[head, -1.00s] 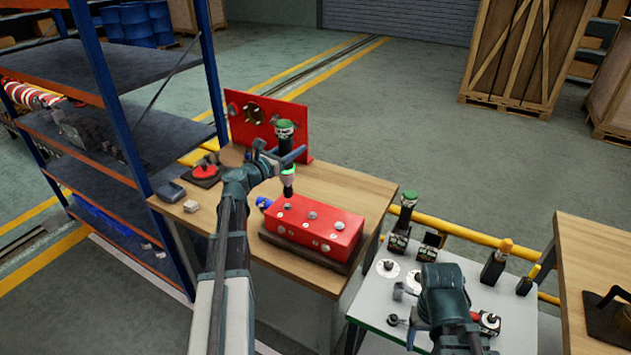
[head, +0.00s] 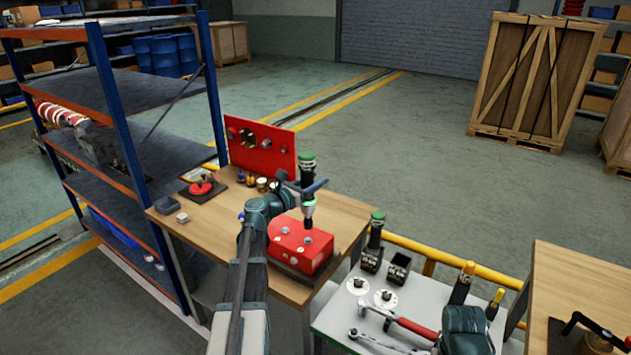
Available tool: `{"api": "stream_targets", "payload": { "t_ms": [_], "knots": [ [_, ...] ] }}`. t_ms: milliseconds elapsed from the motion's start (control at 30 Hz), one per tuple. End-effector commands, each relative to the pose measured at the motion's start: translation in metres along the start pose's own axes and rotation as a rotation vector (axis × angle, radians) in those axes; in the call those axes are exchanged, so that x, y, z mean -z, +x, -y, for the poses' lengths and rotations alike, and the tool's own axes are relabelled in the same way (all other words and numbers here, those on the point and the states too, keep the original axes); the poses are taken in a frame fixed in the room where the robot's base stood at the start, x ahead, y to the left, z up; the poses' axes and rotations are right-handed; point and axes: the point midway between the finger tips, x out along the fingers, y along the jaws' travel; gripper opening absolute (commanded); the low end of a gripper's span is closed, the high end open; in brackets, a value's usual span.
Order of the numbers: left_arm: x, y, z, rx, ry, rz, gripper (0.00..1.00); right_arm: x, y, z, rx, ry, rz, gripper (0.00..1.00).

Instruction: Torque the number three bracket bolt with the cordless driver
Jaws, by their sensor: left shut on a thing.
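The cordless driver (head: 307,168), black with a green cap, stands upright in my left gripper (head: 304,188), which is shut on it. Its lower tip (head: 308,223) points down at the top of the red block (head: 293,241), close to a bolt (head: 308,239); I cannot tell whether it touches anything. The red block lies on the wooden bench (head: 345,217), and my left arm hides its left part. Bolt numbers are not readable. My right gripper (head: 462,330) is over the grey table at lower right; its fingers are hidden, so its state is unclear.
The grey table (head: 340,318) carries a second green-capped tool (head: 376,230), a black holder (head: 398,268), white discs and a red-handled wrench (head: 410,326). A red panel (head: 262,147) stands behind the block. A blue shelf rack (head: 118,125) is at left.

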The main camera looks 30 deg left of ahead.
Motion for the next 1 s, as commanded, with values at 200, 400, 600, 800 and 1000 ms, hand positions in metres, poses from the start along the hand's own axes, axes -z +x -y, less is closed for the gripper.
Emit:
{"api": "stream_targets", "payload": {
  "t_ms": [200,400,600,800,1000],
  "knots": [
    [0.0,0.0,0.0,0.0,-0.001,0.001,0.0,0.0,0.0,0.0,0.0,0.0,0.0,0.71],
    [0.007,0.0,0.0,0.0,-0.001,0.001,0.0,0.0,0.007,0.001,0.0,0.0,0.0,0.71],
    [0.022,0.0,0.0,0.0,-0.001,0.001,0.0,0.001,0.022,0.002,0.0,0.0,0.0,0.71],
    [0.039,0.0,0.0,0.0,-0.001,0.001,0.0,0.002,0.039,0.004,0.0,0.0,0.0,0.71],
    [0.046,0.0,0.0,0.0,-0.001,0.001,0.0,0.003,0.046,0.004,0.0,0.0,0.0,0.71]
  ]
}}
